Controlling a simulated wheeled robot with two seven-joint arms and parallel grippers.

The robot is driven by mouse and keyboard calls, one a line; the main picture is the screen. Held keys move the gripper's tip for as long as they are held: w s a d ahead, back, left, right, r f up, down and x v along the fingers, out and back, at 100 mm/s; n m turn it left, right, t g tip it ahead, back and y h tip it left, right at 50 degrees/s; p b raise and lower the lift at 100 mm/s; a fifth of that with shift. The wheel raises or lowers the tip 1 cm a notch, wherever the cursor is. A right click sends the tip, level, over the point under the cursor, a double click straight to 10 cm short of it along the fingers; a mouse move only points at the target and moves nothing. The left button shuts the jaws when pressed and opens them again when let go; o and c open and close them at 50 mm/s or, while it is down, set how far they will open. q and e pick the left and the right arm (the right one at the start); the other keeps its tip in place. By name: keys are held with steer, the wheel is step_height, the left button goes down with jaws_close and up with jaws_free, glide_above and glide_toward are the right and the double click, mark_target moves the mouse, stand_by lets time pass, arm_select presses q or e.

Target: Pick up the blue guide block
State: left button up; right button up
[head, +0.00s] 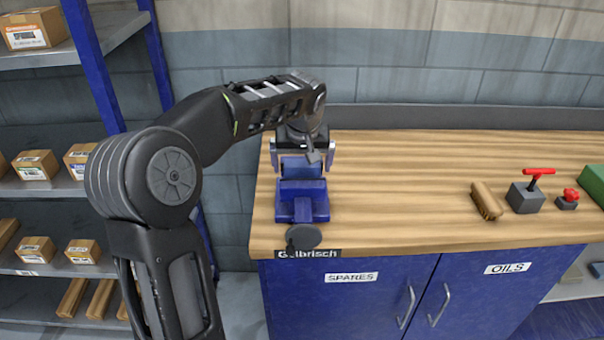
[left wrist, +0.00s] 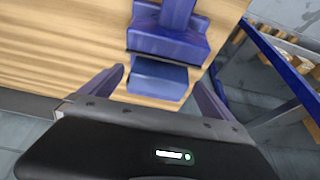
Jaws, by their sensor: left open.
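A blue block (head: 301,168), which looks like the guide block, is at the left end of the wooden bench, directly behind a darker blue vise-like fixture (head: 302,200). In the left wrist view the block (left wrist: 158,80) lies between my fingers, with a dark line between it and the fixture (left wrist: 168,42). I cannot tell whether the two touch. My left gripper (head: 302,156) is open, pointing down, with one finger on each side of the block. Its fingers (left wrist: 156,82) stand apart from the block's sides. My right gripper is not in view.
The wooden bench top (head: 400,190) is clear in the middle. A brown brush-like piece (head: 487,201), a grey block with a red T-handle (head: 527,196) and a smaller red-knobbed piece (head: 568,200) stand at the right. A shelf rack with a blue post (head: 95,60) is at the left.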

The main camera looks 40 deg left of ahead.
mark_target(302, 173)
arm_select(q)
steer(key=p+x, duration=0.1)
steer(key=x, duration=0.4)
steer(key=shift+f+p, duration=0.1)
steer(key=shift+p, duration=0.2)
steer(key=shift+d, duration=0.1)
steer(key=shift+c, duration=0.4)
steer(key=c, duration=1.9)
step_height(302, 173, up, 10)
steer(key=shift+r+b, duration=0.15)
steer(key=shift+b, duration=0.45)
